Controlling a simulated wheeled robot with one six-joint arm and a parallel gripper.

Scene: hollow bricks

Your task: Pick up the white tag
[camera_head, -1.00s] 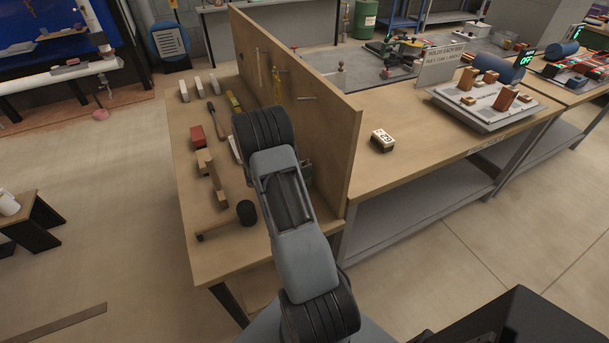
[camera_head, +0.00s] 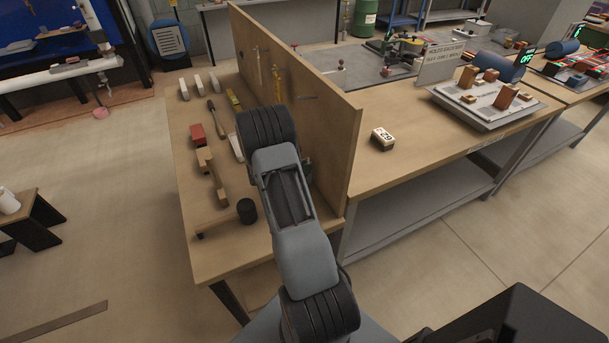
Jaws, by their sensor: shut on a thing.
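I cannot pick out the white tag for certain. A white-faced block with dark digits (camera_head: 383,139) lies on the bench right of the upright wooden panel. A flat whitish piece (camera_head: 236,147) shows just left of my arm on the left bench; its far end meets the arm's outline. My arm reaches over the left bench, close to the panel. My gripper is hidden behind the arm's own links, so its fingers and anything in them do not show.
The wooden panel (camera_head: 310,100) stands along the left bench (camera_head: 188,185). On that bench are a red block (camera_head: 197,134), wooden pieces (camera_head: 217,180), a dark cylinder (camera_head: 246,211) and several pale blocks (camera_head: 197,84). The right bench (camera_head: 410,115) has free room around the numbered block.

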